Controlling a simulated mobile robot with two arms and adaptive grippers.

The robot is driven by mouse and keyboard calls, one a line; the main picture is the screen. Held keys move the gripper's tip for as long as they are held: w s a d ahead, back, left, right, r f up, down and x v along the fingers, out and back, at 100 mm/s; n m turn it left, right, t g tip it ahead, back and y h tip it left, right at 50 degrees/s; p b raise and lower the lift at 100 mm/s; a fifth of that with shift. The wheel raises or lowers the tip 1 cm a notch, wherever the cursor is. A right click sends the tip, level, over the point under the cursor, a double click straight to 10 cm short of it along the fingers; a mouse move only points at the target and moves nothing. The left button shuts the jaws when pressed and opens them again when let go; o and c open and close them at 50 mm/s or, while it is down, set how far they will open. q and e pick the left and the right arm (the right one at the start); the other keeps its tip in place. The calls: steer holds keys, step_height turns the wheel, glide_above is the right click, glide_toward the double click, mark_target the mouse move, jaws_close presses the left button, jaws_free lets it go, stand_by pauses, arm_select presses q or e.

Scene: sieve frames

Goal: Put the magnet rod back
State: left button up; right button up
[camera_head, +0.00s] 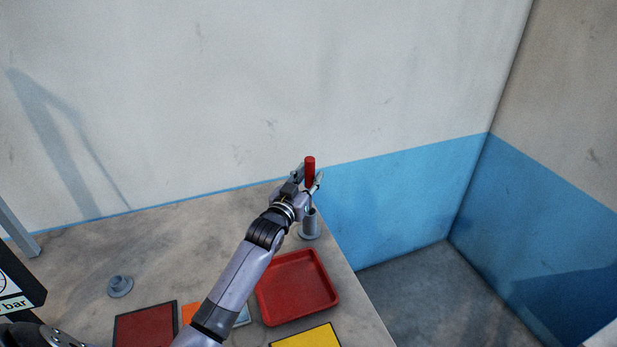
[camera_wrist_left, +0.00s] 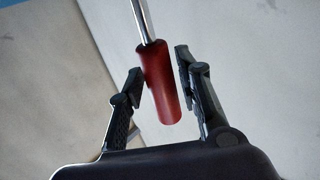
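The magnet rod has a red handle (camera_head: 310,171) and stands upright at the far right corner of the table. Its thin metal shaft points down to a grey cylindrical holder (camera_head: 309,226) with a round base; the lower end of the shaft is hidden. In the left wrist view the red handle (camera_wrist_left: 162,85) and shiny shaft (camera_wrist_left: 143,22) show clearly. My left gripper (camera_head: 309,180) is at the handle. Its fingers (camera_wrist_left: 160,62) stand on either side of the handle, with narrow gaps visible, so it looks open around it. My right gripper is not in view.
A red tray (camera_head: 334,300) lies in front of the holder. A yellow-topped panel (camera_head: 308,340) and a dark red panel (camera_head: 147,327) lie near the front. A small grey round piece (camera_head: 120,287) sits at left. The wall is close behind; the table's right edge is near the holder.

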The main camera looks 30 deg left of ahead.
arm_select(q)
steer(key=shift+o, duration=0.7)
steer(key=shift+r, duration=0.15)
steer(key=s+b, duration=0.2)
steer(key=s, duration=1)
steer(key=shift+d, duration=0.4)
